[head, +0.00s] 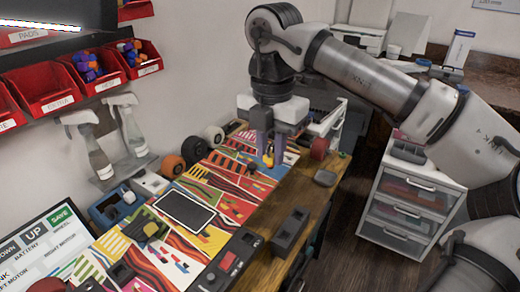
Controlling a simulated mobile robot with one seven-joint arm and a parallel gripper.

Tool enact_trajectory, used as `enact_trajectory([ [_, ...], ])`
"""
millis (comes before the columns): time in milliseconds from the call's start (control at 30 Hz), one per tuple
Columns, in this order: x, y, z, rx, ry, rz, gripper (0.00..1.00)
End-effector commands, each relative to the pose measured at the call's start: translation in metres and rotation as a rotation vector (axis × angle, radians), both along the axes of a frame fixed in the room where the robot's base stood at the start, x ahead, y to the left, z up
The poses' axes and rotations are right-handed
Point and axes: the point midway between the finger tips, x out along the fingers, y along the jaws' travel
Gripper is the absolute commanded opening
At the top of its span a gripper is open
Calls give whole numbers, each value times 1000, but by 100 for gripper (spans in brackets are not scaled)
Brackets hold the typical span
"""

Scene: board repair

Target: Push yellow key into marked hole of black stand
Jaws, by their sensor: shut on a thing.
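My gripper (271,150) points down over the far right part of the colourful board. It is shut on the small yellow key (268,159), which shows between the fingertips. Most of the key is hidden by the fingers, and I cannot tell whether its lower end touches anything. Small black pieces (252,166) lie on the board just left of the fingertips. A dark block with recesses (290,229) stands at the right edge of the table, nearer to me and apart from the gripper. I cannot tell which dark part is the black stand, and no marked hole is readable.
The patterned board (222,211) covers much of the wooden table (312,186). A black panel with a red button (229,262) sits in front. Wheels (194,150) line the left side, near spray bottles (130,125). A drawer unit (410,200) stands right.

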Motion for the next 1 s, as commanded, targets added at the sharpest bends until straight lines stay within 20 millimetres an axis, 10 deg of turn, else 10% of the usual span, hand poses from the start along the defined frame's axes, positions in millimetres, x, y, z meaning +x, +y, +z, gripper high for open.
enact_trajectory([
  [1000, 25, -47, 0, 0, 0, 0, 0],
])
